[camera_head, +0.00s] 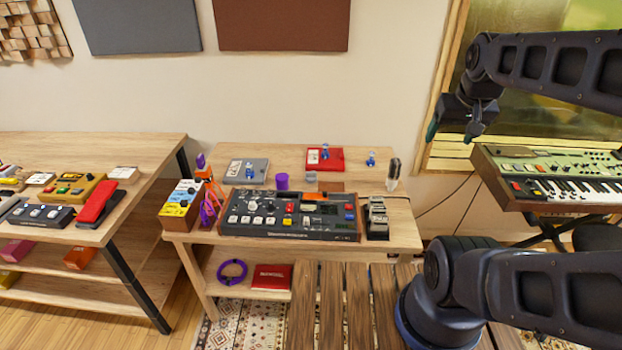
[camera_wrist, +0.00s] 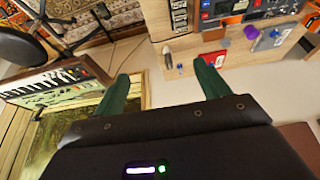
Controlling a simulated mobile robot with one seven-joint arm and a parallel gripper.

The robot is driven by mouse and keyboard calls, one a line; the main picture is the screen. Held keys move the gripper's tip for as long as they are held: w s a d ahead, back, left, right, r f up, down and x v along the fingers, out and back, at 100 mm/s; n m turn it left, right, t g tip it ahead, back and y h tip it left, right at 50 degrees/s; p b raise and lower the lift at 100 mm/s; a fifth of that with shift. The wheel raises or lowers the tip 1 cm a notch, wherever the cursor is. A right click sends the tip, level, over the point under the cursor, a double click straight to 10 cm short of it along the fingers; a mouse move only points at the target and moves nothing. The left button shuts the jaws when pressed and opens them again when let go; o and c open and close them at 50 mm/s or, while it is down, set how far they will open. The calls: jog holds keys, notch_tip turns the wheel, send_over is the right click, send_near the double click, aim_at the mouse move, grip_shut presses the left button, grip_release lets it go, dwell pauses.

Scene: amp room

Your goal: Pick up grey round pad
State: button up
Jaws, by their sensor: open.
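I cannot clearly make out a grey round pad in either view. My gripper (camera_head: 453,130) is raised at the upper right of the head view, well above and to the right of the middle table (camera_head: 205,238). In the wrist view, the two green fingers of my gripper (camera_wrist: 162,70) stand wide apart with nothing between them. A grey square box (camera_head: 246,171) with a blue knob lies at the table's back left. A small grey piece (camera_head: 310,177) lies near the middle; its shape is too small to tell.
A large control unit (camera_head: 290,215) fills the table's front, with a purple cylinder (camera_head: 282,181) behind it. A red box (camera_head: 324,160) lies at the back. A keyboard (camera_head: 560,188) stands at right. A slatted wooden surface (camera_head: 335,305) is in front.

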jog(key=shift+c, duration=0.3)
dwell(0.4)
jog(key=w+a+m+g, duration=0.1)
jog(key=w+a+m, duration=0.35)
jog(key=w, duration=1.05)
jog(key=m+g, duration=0.4)
jog(key=m, duration=0.8)
send_over(311, 172)
notch_tip(311, 172, down, 34)
jog(key=shift+w+r, duration=0.1)
jog(key=shift+f, duration=5.55)
jog(key=c, duration=1.1)
